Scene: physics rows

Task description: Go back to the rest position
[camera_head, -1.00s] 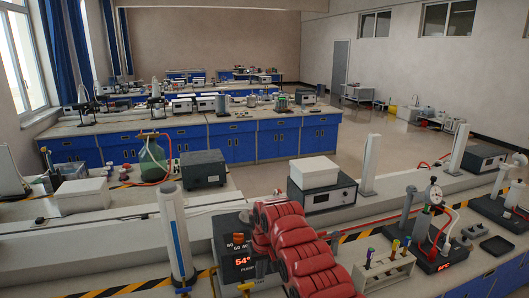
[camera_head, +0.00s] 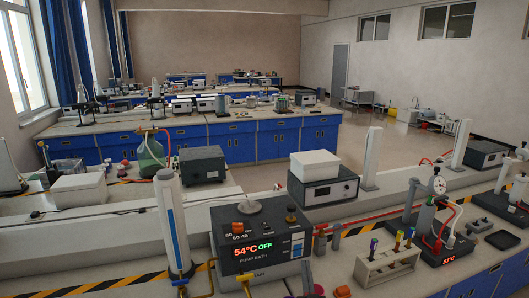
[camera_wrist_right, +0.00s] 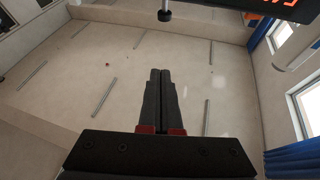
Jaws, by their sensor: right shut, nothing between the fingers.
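My right gripper (camera_wrist_right: 160,73) shows in the right wrist view, with its two dark fingers together and nothing between them. The fingers point up the picture from a black mount with red parts at their base. Behind them is a broad pale surface with several long grey strips. In the head view the right gripper cannot be made out; only small red pieces show at the bottom edge, and I cannot tell what they are. My left gripper is in neither view.
A pump bath (camera_head: 262,273) reading 54°C OFF stands on the near bench. A white column (camera_head: 171,225) is left of it. A rack with coloured tubes (camera_head: 387,264) and a gauge stand (camera_head: 437,187) are to the right. A dark device (camera_wrist_right: 285,8) with red digits edges the wrist view.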

